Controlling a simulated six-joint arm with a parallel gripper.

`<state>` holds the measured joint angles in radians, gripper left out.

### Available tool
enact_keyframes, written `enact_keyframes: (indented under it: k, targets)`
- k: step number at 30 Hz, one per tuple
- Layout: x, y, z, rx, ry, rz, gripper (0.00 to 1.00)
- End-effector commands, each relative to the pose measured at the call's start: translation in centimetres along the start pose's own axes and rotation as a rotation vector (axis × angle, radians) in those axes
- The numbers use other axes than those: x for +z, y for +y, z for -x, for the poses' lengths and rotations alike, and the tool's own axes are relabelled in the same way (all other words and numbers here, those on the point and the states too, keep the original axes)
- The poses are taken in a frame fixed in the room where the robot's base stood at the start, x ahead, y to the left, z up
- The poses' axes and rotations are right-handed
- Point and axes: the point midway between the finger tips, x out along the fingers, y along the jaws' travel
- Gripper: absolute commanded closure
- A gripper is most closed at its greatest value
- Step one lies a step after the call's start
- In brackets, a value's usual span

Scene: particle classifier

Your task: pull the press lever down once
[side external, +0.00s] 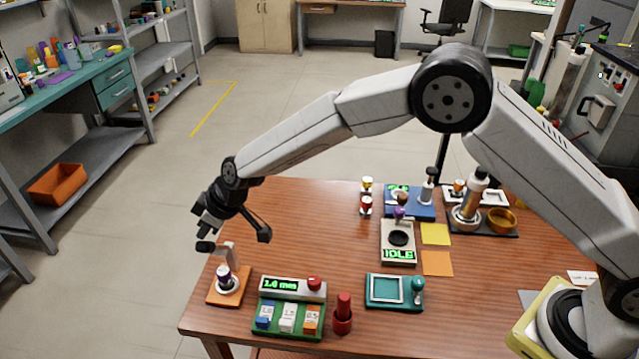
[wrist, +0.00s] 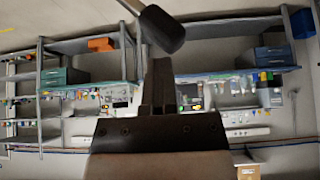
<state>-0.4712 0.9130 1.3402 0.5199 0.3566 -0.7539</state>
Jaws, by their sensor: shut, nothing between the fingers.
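The small press stands on an orange base (side external: 236,297) at the left front corner of the table. The press lever's black handle (side external: 205,246) sticks out to the left at the top of the press. In the wrist view the dark handle (wrist: 163,30) is on a grey bar, just beyond my fingertips. My gripper (side external: 203,233) is shut and empty, pointing down just above the handle. I cannot tell whether it touches the handle. My closed fingers also show in the wrist view (wrist: 163,72).
A green console (side external: 291,290) with a display and coloured blocks stands right of the press. A red cylinder (side external: 343,315) and a teal tray device (side external: 394,292) are farther right. The table (side external: 305,225) is clear behind the console. Open floor lies left of the table.

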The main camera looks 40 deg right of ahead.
Motion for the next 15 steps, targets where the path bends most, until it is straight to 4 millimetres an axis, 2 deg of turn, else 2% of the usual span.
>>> enact_keyframes:
  k: [15]
  targets:
    - [-0.7, 2.4, 1.1, 0.001, 0.0, 0.0, 1.0]
